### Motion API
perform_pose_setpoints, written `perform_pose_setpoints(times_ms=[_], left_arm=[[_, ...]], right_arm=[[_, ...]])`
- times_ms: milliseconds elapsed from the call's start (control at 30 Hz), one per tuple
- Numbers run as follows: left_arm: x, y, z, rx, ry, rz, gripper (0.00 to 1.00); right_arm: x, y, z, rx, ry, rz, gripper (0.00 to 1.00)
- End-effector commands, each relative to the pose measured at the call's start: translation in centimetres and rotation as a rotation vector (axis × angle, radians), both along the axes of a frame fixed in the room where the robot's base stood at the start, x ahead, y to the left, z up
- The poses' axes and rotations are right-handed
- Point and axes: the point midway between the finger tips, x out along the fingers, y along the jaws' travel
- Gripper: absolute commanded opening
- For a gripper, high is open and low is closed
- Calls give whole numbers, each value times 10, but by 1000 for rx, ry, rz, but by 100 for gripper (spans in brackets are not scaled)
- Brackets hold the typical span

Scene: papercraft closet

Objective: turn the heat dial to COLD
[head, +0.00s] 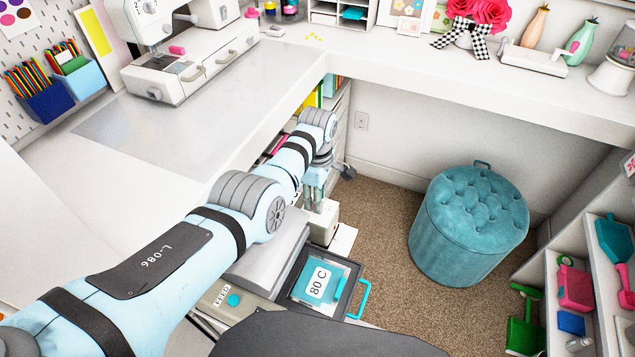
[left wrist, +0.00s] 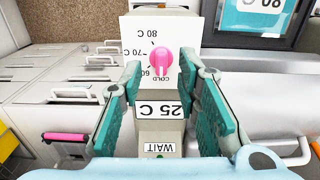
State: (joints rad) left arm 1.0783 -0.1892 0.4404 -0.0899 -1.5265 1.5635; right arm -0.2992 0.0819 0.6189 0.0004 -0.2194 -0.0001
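The heat dial (left wrist: 160,62) is a pink round knob on a white panel (left wrist: 190,25) in the left wrist view. Marks for 60, 70 and 80 C and the word COLD surround it, with COLD just below the knob. The knob's ridge runs roughly up and down in the picture; which mark it points at is hard to tell. My left gripper (left wrist: 161,72) is open, its teal fingers on either side of the dial with gaps. In the head view my left gripper (head: 316,196) is above the white unit (head: 324,226). My right gripper is not in view.
Below the dial are plates reading 25 C (left wrist: 160,109) and WAIT (left wrist: 159,148). A dark-framed tray with an 80 C label (head: 318,283) and a teal handle (head: 362,300) stands in front of the unit. A teal stool (head: 468,225) is to the right; carpet between is clear.

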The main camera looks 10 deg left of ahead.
Motion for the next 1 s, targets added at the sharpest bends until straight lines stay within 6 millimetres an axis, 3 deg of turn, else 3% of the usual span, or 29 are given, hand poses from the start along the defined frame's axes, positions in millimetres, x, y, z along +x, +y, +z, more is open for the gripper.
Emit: perform_pose_setpoints(times_ms=[100, 300, 400, 533, 1000], left_arm=[[-1, 0, 20, -3, -6, 2, 30], [0, 0, 80, -2, -5, 1, 30], [0, 0, 98, -2, -3, 1, 30], [-1, 0, 108, -1, -1, 1, 30], [-1, 0, 110, -1, 0, 1, 30]], right_arm=[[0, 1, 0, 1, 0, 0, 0], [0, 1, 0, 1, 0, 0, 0], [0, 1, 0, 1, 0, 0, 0], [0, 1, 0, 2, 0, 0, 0], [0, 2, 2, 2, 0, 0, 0]])
